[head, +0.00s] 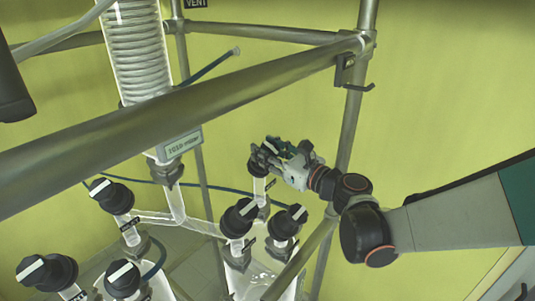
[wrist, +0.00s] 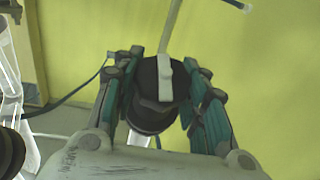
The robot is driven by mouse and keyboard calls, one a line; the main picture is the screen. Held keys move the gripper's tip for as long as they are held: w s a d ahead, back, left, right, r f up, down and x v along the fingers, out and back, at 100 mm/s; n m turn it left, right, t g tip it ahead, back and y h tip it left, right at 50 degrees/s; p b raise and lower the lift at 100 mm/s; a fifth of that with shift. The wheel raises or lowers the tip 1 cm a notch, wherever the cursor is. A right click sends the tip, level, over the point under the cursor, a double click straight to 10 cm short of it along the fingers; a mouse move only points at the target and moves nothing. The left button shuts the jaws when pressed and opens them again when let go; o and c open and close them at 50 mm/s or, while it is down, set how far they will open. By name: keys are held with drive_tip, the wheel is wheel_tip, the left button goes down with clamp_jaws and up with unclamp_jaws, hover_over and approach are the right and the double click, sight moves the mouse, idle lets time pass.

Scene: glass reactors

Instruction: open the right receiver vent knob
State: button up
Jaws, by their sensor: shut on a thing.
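A black round knob (head: 256,166) with a white pointer bar sits on top of a glass neck at the back of the glassware. In the wrist view the knob (wrist: 148,118) lies between my fingers, its white bar running nearly up and down the picture. My gripper (head: 266,154) reaches it from the right and is shut on it; the wrist view shows my gripper's teal-padded fingers (wrist: 160,80) on both sides. My fingers hide part of the knob in the head view. I cannot read a label naming this knob.
Two similar knobs (head: 240,217) (head: 290,221) stand just below, and several more are at the lower left. A thick metal rail (head: 240,90) crosses in front, and an upright post (head: 350,120) stands behind my wrist. A coiled glass condenser (head: 138,50) is at upper left.

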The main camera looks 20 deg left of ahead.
sight(267, 143)
drive_tip(key=shift+n+g+y+b, duration=0.7)
drive_tip(key=shift+n+g+b, duration=0.45)
drive_tip(key=shift+n+g, duration=1.7)
drive_tip(key=shift+n, duration=0.25)
drive_tip(key=o, duration=1.1)
drive_tip(key=shift+r, duration=0.1)
wheel_tip(267, 143, up, 10)
drive_tip(key=shift+f, duration=0.1)
